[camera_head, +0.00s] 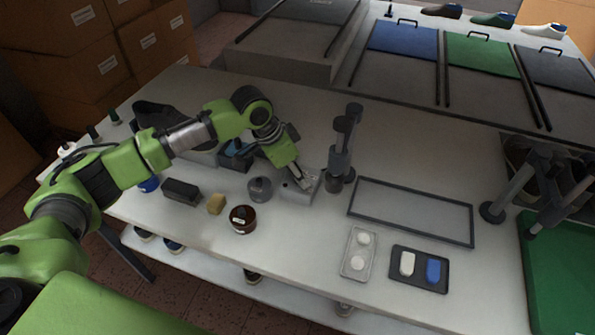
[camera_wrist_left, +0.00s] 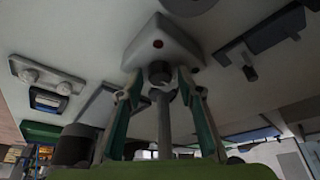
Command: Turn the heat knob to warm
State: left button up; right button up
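The heat knob (camera_wrist_left: 160,72) is a short dark cylinder on the face of a small white box (camera_wrist_left: 158,40) with a red dot. In the head view this box (camera_head: 297,194) stands mid-table, and my gripper hides most of its top. My left gripper (camera_head: 304,182) points down at the box. In the left wrist view its fingertips (camera_wrist_left: 161,88) stand on either side of the knob, with a small gap visible on each side. The fingers look open. My right gripper is in neither view.
A dark post stand (camera_head: 341,160) rises right beside the box. A framed panel (camera_head: 410,212) and small trays (camera_head: 419,269) lie to the right.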

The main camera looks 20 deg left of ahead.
pick_arm(q)
grip_shut()
jog(key=shift+w+r+m+g+h+p, duration=0.15)
jog(key=shift+m+g+h+p, duration=0.2)
jog(key=shift+m+p, duration=0.6)
jog(key=m+g, duration=0.1)
jog(key=m, duration=0.2)
jog(key=shift+h, duration=0.25)
jog(key=m, duration=0.1)
jog(key=m+g+b, duration=0.1)
jog(key=m, duration=0.1)
jog(key=shift+w+f, duration=0.15)
jog(key=shift+f, duration=0.05)
jog(key=shift+r+m+g+b, duration=0.1)
jog(key=shift+m+g+b, duration=0.75)
jog(key=shift+m, duration=1.1)
jog(key=shift+w, duration=0.1)
